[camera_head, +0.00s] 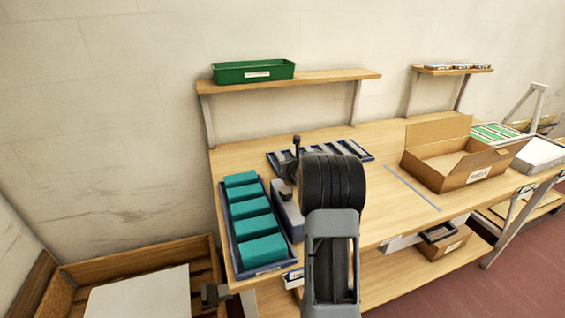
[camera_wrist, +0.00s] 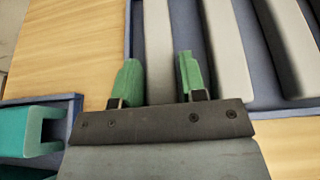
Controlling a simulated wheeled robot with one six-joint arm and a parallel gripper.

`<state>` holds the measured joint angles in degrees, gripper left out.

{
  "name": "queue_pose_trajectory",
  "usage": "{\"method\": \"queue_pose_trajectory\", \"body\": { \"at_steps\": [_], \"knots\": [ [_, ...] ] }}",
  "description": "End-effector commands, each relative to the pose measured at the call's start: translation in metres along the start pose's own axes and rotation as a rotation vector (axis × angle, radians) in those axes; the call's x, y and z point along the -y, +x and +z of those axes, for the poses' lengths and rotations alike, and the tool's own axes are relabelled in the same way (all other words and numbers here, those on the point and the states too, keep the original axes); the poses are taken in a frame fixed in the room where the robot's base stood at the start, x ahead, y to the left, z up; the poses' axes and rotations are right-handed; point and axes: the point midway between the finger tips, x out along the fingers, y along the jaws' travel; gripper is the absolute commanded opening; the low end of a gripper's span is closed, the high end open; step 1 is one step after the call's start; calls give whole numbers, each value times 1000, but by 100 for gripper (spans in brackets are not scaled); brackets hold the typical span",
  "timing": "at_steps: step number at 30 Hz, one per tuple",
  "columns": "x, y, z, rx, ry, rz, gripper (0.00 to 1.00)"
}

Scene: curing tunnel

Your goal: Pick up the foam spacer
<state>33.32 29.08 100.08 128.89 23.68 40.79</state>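A blue tray (camera_head: 281,156) with pale grey-white strips (camera_head: 346,148) lies at the back of the bench. I take a pale strip to be the foam spacer, though no label confirms it. In the wrist view, one strip (camera_wrist: 158,50) lies in line with the gap between my gripper's green fingers (camera_wrist: 159,78). The fingers stand apart on either side of it, and I see no clear contact. Their exact height over the strip is hard to tell.
Another blue tray (camera_head: 229,230) holds several teal blocks (camera_head: 250,208) at the bench's left end. An open cardboard box (camera_head: 467,180) stands to the right. A green bin (camera_head: 253,71) sits on the shelf above.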

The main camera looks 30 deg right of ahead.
Motion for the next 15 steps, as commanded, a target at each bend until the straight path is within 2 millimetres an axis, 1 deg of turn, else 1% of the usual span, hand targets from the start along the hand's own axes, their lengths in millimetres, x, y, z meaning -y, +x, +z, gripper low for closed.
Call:
{"method": "queue_pose_trajectory", "body": {
  "at_steps": [3, 8, 11, 15],
  "knots": [
    [0, 3, 0, 1, 0, 0, 38],
    [0, 3, 0, 0, 0, -1, 38],
    [0, 3, 0, 0, 0, 0, 31],
    [0, 3, 0, 0, 0, 0, 17]
  ]
}}
